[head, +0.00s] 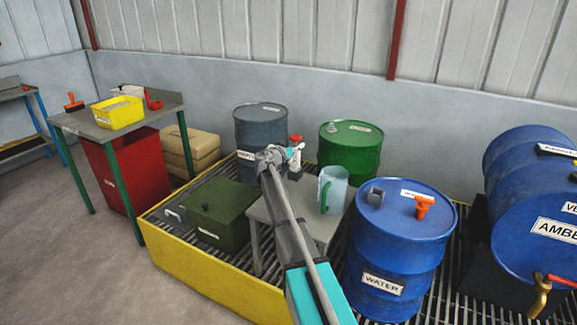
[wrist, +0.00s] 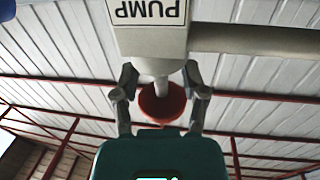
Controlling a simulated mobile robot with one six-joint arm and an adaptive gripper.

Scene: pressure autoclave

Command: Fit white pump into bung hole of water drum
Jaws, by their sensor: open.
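The white pump (wrist: 150,42) fills the top of the wrist view, its PUMP label upside down, with a pipe running to the right. A thin pale stem and a red round part lie below its body. My gripper (wrist: 160,78) is open, its fingers on either side of the stem; I cannot tell whether they touch it. In the head view my gripper is small, near the grey table's far side, and the pump is hard to make out there. The blue water drum (head: 397,258) stands upright to the right.
A grey table (head: 262,216) bears a clear jug (head: 334,189) with a green handle. Around it are a green box (head: 224,208), a grey drum (head: 261,130), a green drum (head: 350,150) and a lying blue drum (head: 535,200). The yellow-edged grating (head: 205,280) is crowded.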

